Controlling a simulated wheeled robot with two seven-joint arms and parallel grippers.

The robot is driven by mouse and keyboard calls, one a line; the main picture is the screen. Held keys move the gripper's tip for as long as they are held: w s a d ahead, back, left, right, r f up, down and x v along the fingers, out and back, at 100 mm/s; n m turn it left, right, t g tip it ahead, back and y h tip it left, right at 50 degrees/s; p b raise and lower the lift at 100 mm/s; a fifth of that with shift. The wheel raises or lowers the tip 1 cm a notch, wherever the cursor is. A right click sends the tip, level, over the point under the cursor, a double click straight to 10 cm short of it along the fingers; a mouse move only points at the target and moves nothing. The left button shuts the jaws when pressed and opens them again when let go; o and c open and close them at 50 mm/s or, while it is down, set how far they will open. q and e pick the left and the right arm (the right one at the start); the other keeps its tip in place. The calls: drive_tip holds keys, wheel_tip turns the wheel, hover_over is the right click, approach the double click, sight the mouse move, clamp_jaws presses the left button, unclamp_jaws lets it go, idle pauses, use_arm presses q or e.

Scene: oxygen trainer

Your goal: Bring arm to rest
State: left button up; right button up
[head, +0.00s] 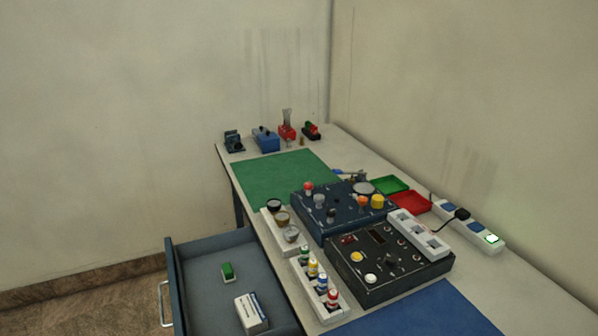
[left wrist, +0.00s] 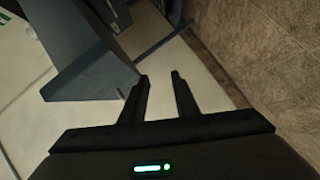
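My left gripper (left wrist: 161,82) shows in the left wrist view, with two dark fingers apart and nothing between them. Beyond the fingers are the brown tiled floor and a pale wall or floor surface. A blue-grey panel (left wrist: 92,78), perhaps part of the drawer or desk, lies to the left of the fingers; I cannot tell how far away it is. Neither gripper nor arm shows in the head view.
In the head view an open drawer (head: 210,262) juts out at the lower left, holding a green block (head: 228,272) and a white box (head: 251,312). The table (head: 232,167) carries two control boxes (head: 345,212) (head: 390,265), bottles, trays and a power strip (head: 470,228).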

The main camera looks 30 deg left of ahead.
use_arm(q)
drive_tip(key=s+d+f+m+g+h, duration=0.2)
drive_tip(key=s+d+f+m+g, duration=0.15)
drive_tip(key=d+f, duration=0.45)
drive_tip(key=s+d+f+m+g+h, duration=0.2)
drive_tip(key=s+d+f+m, duration=0.25)
drive_tip(key=f, duration=0.75)
drive_tip(key=s+d+f+m+g+h, duration=0.25)
drive_tip(key=d+f+m, duration=0.35)
drive_tip(key=f, duration=0.4)
drive_tip(key=s+d+f+m+g, duration=0.4)
drive_tip(key=s+d+f+m, duration=0.2)
drive_tip(key=s, duration=0.4)
drive_tip(key=shift+f+g+y, duration=0.15)
drive_tip(key=shift+g+y, duration=0.15)
drive_tip(key=shift+y, duration=0.05)
drive_tip(key=shift+s, duration=0.1)
